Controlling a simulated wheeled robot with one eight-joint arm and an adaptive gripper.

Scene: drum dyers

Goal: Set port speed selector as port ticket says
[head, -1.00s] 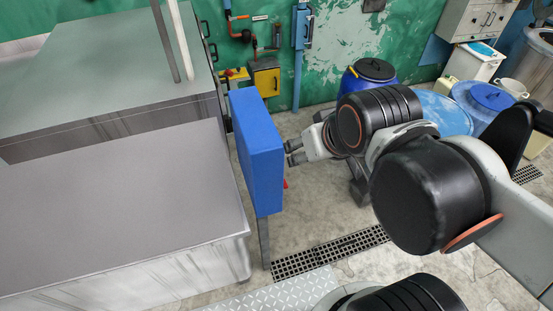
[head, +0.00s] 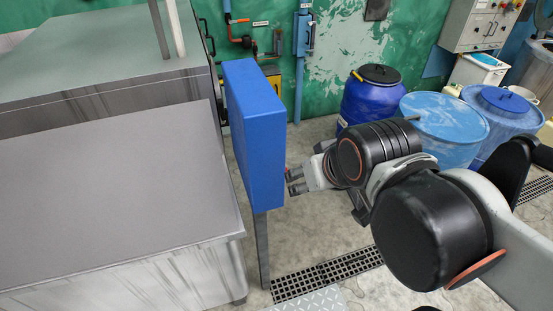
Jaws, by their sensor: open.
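A blue box (head: 253,125) stands on a thin grey post (head: 262,250) in the middle of the head view. I see its broad back and narrow side; its right-hand face is turned away from me. The port speed selector and the port ticket cannot be made out. My gripper (head: 290,181) is just right of the box's right edge, fingers pointing left towards the hidden face. Its jaws are open, and I see nothing between them. A small red part (head: 287,170) shows close to the fingertips; whether they touch it I cannot tell.
A large grey metal table (head: 105,190) fills the left, with a taller grey unit (head: 105,75) behind it. Blue drums (head: 368,100) and a light blue drum (head: 445,125) stand at the back right. A floor grate (head: 325,275) runs below the box. Floor between is clear.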

